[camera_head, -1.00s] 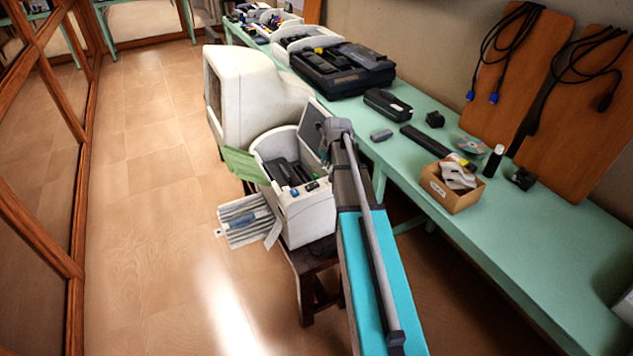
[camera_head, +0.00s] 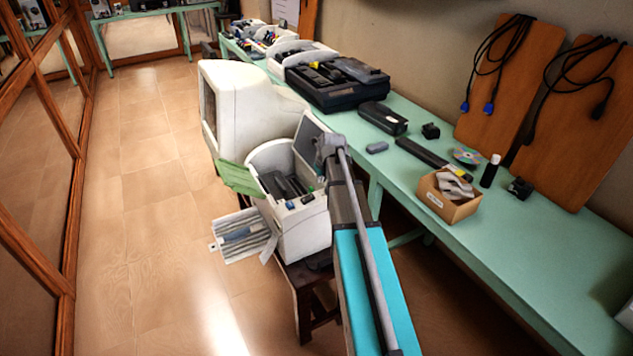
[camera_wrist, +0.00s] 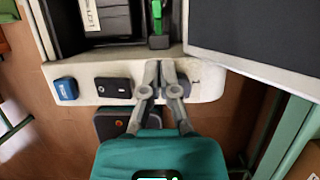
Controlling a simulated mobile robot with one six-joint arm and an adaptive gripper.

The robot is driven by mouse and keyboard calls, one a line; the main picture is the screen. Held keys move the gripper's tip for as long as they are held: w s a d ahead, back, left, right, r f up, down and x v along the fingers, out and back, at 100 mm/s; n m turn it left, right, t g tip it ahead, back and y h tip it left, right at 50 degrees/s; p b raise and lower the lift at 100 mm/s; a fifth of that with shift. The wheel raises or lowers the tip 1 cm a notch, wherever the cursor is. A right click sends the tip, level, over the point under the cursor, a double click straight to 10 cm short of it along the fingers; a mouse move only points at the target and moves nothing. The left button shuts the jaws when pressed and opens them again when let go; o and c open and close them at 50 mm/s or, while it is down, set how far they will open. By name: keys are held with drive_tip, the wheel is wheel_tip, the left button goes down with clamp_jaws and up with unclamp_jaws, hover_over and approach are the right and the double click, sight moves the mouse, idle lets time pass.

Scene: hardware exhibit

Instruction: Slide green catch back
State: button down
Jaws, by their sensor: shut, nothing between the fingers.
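The green catch (camera_wrist: 157,17) stands in a dark slot at the top middle of the wrist view, on a black base inside the open white machine (camera_wrist: 215,88). My gripper (camera_wrist: 160,68) has its fingertips together over the machine's white front rim, just below the catch in the picture. It holds nothing, and a small gap shows between it and the green part. In the head view the white machine (camera_head: 303,232) stands open on a dark stool, and my arm hides its right side.
A blue button (camera_wrist: 67,88) and a black button (camera_wrist: 113,87) sit on the rim left of my fingers. A grey raised panel (camera_wrist: 255,35) stands at the right. A green flap (camera_head: 240,178) and a ribbed tray (camera_head: 243,235) stick out left. The green table (camera_head: 480,240) runs along the right.

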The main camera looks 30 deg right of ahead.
sight(311, 187)
drive_tip(key=shift+b+x, duration=3.4)
drive_tip(key=shift+x, duration=0.55)
drive_tip(key=shift+w, duration=1.9)
drive_tip(key=shift+s, duration=0.1)
drive_tip(key=shift+r, duration=0.15)
drive_tip(key=p+v, duration=0.4)
drive_tip(key=shift+a+r, duration=0.1)
drive_tip(key=shift+r, duration=0.05)
drive_tip(key=p+v, duration=0.5)
drive_tip(key=shift+s+r, duration=0.15)
drive_tip(key=shift+r, duration=0.05)
